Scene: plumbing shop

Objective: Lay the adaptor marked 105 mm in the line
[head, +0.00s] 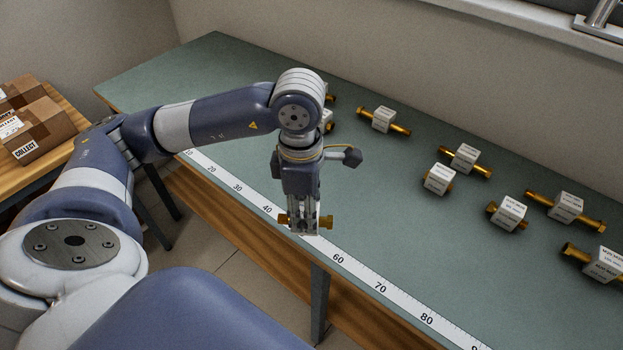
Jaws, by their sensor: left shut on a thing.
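My left gripper (304,222) points down over the front edge of the bench and is shut on a brass adaptor (327,222). The adaptor's brass ends stick out on both sides of the fingers. The fingers hide most of its middle, so its marking cannot be read. I cannot tell whether it touches the bench. Several other brass adaptors with white label blocks lie on the green bench, among them one at the back (384,119), one in the middle (465,157) and one at the far right (603,264). Their small print is too fine to read surely. My right gripper is not in view.
A white measuring strip (381,289) runs along the front edge of the green bench (400,230), with marks such as 60, 70 and 80. Cardboard boxes (38,130) marked COLLECT stand on a wooden table at the left. The bench between strip and adaptors is clear.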

